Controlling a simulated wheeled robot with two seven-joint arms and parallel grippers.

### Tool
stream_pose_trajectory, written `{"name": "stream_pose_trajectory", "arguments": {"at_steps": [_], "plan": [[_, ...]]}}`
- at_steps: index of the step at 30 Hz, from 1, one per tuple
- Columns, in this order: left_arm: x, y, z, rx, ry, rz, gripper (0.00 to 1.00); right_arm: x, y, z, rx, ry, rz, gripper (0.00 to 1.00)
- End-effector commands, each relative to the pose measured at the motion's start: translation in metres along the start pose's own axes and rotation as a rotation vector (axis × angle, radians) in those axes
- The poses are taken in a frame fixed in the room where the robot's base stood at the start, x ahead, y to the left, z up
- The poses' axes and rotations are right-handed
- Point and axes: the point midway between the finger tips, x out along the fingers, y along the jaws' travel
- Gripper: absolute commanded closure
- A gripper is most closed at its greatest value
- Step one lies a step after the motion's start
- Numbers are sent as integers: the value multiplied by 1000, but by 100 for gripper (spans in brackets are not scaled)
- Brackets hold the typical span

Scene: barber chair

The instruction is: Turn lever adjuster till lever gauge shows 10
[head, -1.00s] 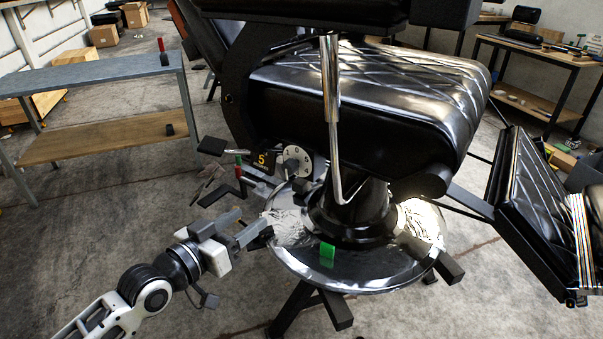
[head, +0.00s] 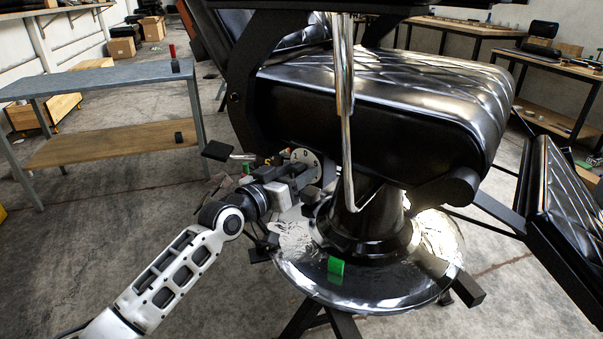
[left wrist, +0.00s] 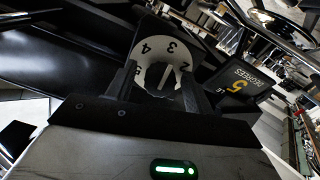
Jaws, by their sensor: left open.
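The lever adjuster appears to be a white numbered dial (head: 304,157) under the left side of the chair seat. My right gripper is out of view.
The black padded seat (head: 380,110) overhangs the dial closely. A chrome lever (head: 347,130) hangs to its right.

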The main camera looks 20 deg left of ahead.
Motion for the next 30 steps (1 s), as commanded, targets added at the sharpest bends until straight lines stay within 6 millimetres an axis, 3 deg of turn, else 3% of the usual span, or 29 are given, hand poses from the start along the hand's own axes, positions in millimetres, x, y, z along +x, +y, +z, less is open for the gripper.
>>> {"name": "stream_pose_trajectory", "arguments": {"at_steps": [6, 15, 16, 21, 30], "plan": [[20, 0, 1, 0, 0, 0, 48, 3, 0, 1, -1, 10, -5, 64], [22, 0, 0, 0, -1, 0, 48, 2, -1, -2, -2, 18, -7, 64], [22, 0, 0, 0, -1, 0, 51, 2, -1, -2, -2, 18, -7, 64], [22, 0, 0, 0, -1, 0, 92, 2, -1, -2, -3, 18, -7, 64], [22, 0, 0, -24, 0, 0, 92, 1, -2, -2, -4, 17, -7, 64]]}}
